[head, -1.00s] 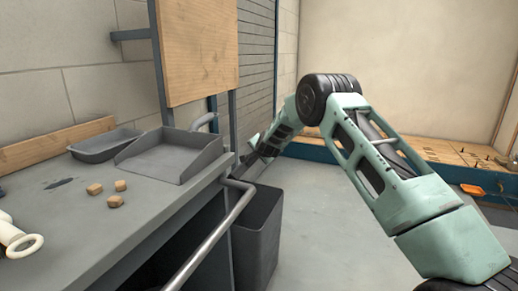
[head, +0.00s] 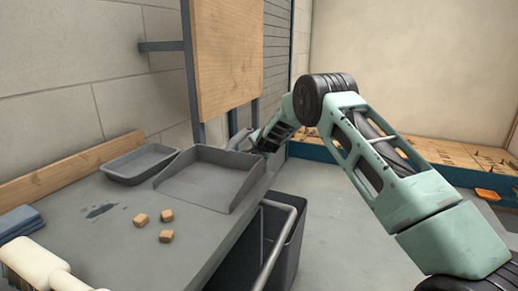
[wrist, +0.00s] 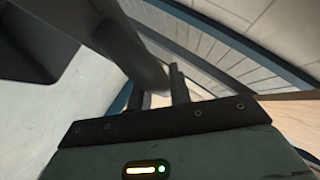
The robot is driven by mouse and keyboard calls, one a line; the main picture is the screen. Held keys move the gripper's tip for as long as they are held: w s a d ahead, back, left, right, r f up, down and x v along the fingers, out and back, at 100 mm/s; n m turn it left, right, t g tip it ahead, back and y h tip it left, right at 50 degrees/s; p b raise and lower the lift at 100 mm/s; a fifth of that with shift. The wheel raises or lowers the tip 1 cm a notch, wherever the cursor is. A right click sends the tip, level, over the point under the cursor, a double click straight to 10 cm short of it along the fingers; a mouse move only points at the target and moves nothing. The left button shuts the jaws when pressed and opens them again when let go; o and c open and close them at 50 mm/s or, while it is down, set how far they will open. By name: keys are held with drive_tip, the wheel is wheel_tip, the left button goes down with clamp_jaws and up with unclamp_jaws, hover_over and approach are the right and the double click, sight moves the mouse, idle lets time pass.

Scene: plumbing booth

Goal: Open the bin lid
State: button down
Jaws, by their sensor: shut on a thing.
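The dark grey bin (head: 292,238) stands on the floor beside the counter. Its rim and dark inside show past the bent grey rail, and I cannot make out a lid. My gripper (head: 253,145) is beyond the bin, at the counter's far right end, beside the grey dustpan (head: 205,178). In the wrist view, my gripper (wrist: 158,97) is shut on a thick grey bar that looks like the dustpan's handle (wrist: 147,68). The head view hides the fingertips.
The grey rail (head: 275,245) runs along the counter's edge, in front of the bin.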

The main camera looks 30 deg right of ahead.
idle(0.3)
drive_tip(key=c, duration=1.3)
unclamp_jaws()
drive_tip(key=shift+r, duration=0.1)
drive_tip(key=v, duration=0.7)
drive_tip(key=shift+s, duration=0.15)
drive_tip(key=shift+a+r, duration=0.1)
drive_tip(key=w+a+r+p+v, duration=0.1)
drive_tip(key=p+v, duration=0.2)
drive_tip(key=v, duration=0.6)
drive_tip(key=w+a+r+p+v, duration=0.1)
drive_tip(key=r+p+v, duration=0.1)
drive_tip(key=v, duration=0.8)
drive_tip(key=shift+a+p, duration=0.15)
drive_tip(key=shift+p, duration=0.25)
